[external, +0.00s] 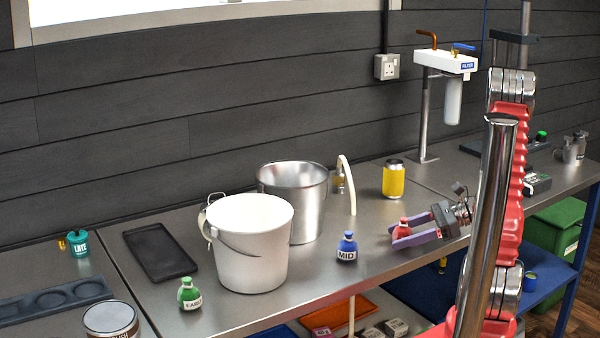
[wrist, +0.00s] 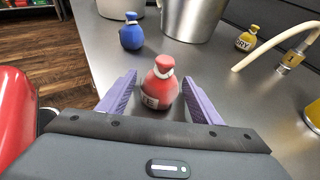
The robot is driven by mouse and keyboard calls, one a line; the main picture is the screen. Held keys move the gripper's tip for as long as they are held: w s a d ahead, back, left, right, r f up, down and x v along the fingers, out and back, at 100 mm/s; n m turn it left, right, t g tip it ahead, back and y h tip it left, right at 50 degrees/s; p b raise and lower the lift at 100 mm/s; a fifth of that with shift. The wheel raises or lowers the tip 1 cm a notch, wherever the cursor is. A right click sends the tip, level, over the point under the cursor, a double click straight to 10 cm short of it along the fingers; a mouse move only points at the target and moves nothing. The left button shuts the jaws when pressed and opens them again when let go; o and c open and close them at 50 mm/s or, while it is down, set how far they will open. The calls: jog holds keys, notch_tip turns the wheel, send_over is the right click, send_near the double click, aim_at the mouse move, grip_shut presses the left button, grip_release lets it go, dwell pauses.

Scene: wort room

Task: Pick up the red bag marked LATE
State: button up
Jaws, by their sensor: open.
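The red bag (external: 402,229) stands upright on the metal bench; in the wrist view the red bag (wrist: 160,88) shows a white label, partly turned away, with an E legible. My gripper (external: 415,232) is open, with its purple fingers low over the bench. In the wrist view my gripper (wrist: 160,95) has one finger on each side of the red bag, with a visible gap on the left and a smaller one on the right. Whether the right finger touches the bag I cannot tell.
A blue bag marked MID (external: 347,248) stands left of my gripper. A white bucket (external: 250,250) and a steel pot (external: 300,195) stand further left. A yellow can (external: 394,180) stands behind. A green bag (external: 189,294) and a teal LATE pot (external: 78,243) are far left.

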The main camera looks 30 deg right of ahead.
aim_at(404, 220)
jog(key=shift+c, duration=0.7)
jog(key=c, duration=1)
jog(key=shift+r, duration=5)
